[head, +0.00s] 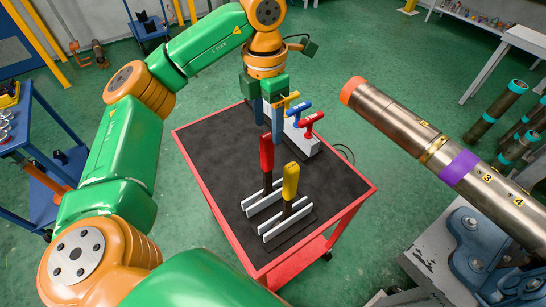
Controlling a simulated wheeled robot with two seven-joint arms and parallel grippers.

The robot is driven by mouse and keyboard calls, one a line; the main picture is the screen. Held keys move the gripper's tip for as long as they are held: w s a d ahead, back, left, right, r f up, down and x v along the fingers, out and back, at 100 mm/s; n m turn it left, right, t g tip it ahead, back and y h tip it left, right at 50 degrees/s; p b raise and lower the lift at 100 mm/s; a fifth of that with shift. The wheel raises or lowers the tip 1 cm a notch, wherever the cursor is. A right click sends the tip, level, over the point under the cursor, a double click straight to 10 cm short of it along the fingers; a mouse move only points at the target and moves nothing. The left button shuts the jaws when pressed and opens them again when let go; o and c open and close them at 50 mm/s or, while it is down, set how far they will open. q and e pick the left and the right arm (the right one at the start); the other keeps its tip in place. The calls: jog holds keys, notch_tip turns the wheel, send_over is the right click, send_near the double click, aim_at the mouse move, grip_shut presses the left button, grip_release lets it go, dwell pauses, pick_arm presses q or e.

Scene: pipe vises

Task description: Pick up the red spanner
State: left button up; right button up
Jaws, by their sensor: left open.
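My left gripper (269,122) is open above the far part of the tool cart (205,165). Its blue-grey fingers point down, and I see nothing held between them. An upright tool with a red handle (267,153) and dark shaft stands in a metal holder, just nearer to the camera than the fingertips. A red T-shaped handle (312,122) sits on the rear rack, right of my gripper. I cannot tell for certain which red tool is the spanner. My right gripper is not in view.
A yellow-handled tool (290,182) stands in the front holder (290,222). Blue (299,110) and yellow (287,100) T-handles share the rear rack (302,140). A large metal pipe (400,125) runs along the right, above a blue vise (470,240). The cart's left side is clear.

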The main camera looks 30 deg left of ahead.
aim_at(267, 156)
pick_arm(q)
jog(key=f, duration=0.1)
jog(key=f+b, duration=0.1)
jog(key=shift+s+f, duration=0.2)
jog(key=shift+f, duration=0.15)
jog(key=f, duration=0.6)
jog(key=shift+s+d, duration=0.1)
jog(key=shift+s, duration=0.15)
jog(key=shift+f, duration=0.3)
grip_shut()
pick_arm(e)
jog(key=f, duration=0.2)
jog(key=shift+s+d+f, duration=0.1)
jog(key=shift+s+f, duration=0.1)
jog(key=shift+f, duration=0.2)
